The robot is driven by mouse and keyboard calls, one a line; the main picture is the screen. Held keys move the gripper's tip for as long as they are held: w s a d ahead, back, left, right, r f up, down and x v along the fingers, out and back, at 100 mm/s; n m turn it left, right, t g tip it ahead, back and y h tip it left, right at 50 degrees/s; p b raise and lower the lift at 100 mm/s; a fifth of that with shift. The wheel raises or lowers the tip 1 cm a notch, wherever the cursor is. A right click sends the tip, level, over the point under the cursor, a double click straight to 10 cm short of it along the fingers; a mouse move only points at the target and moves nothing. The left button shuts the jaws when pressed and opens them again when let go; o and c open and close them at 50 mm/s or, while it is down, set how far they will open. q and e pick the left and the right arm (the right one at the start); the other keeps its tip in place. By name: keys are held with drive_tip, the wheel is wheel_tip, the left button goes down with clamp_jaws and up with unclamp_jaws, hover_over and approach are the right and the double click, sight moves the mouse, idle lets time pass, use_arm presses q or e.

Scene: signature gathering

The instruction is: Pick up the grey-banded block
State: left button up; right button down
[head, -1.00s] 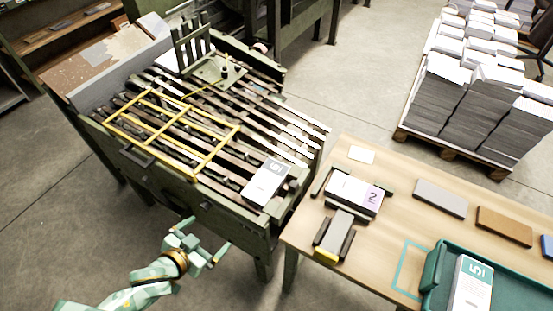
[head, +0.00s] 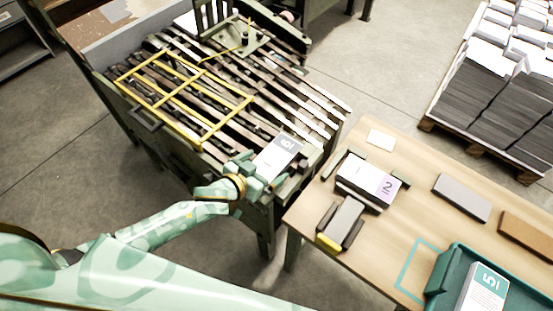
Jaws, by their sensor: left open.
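The grey-banded block (head: 277,157) is white with a grey numbered band at its far end. It lies on the slatted bed of the green machine (head: 225,110), near the bed's front right corner. My left gripper (head: 261,174) is open at the block's near end, its fingers spread to either side of that end. Whether the fingers touch the block I cannot tell. The gripper hides part of the block's near end. My right gripper is out of view.
A yellow frame (head: 205,127) lies on the slats left of the block. On the wooden table (head: 390,224) at right are a purple-banded block (head: 366,182), a grey holder with a yellow end (head: 341,222), and a green tray (head: 440,285) with a teal-banded block (head: 483,291).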

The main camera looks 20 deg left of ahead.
sight(274, 158)
use_arm(q)
drive_tip(key=x, duration=0.1)
drive_tip(key=b+x, duration=0.1)
drive_tip(key=x, duration=0.1)
drive_tip(key=b+x, duration=0.1)
drive_tip(key=x, duration=0.1)
drive_tip(key=shift+a, duration=0.25)
drive_tip(key=shift+w, duration=0.3)
drive_tip(key=shift+d, duration=0.1)
drive_tip(key=shift+c, duration=0.9)
drive_tip(key=c, duration=1)
drive_tip(key=shift+r, duration=0.1)
